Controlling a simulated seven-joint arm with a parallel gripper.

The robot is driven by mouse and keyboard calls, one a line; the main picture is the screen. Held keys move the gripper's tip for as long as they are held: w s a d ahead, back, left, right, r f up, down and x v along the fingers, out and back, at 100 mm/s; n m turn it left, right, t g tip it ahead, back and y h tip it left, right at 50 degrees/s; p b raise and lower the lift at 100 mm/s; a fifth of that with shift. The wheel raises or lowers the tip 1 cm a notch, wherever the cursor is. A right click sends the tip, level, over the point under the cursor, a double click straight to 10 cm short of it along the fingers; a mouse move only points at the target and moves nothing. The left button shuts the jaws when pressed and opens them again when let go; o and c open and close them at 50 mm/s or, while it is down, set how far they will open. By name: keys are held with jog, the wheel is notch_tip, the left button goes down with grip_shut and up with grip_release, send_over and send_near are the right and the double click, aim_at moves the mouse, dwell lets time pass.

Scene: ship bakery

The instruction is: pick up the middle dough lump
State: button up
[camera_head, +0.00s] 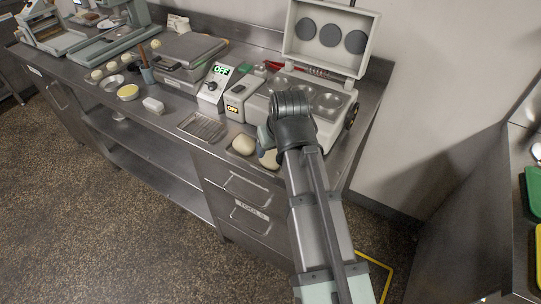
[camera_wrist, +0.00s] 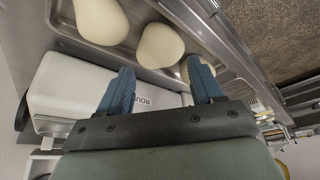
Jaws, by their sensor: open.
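Three pale dough lumps lie in a row on a metal tray (camera_wrist: 140,68) in the wrist view. The middle dough lump (camera_wrist: 160,45) shows between the tips of my gripper (camera_wrist: 160,67), beyond them. One outer lump (camera_wrist: 100,20) is at upper left, and the other (camera_wrist: 198,72) is partly behind the right finger. My gripper's two blue fingers are apart with nothing between them. In the head view, one lump (camera_head: 243,145) is clear and a second (camera_head: 268,159) is partly covered by my arm. The third lump and the fingers are hidden there.
A white machine (camera_head: 335,128) with round wells and a raised lid stands right beside the lumps. A wire rack (camera_head: 202,126) lies to the left. The counter's front edge is close.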

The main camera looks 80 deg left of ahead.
aim_at(272, 154)
jog(key=shift+x, duration=2.55)
jog(key=shift+d, duration=0.1)
jog(key=shift+c, duration=0.4)
jog(key=c, duration=0.6)
jog(key=shift+c, duration=0.2)
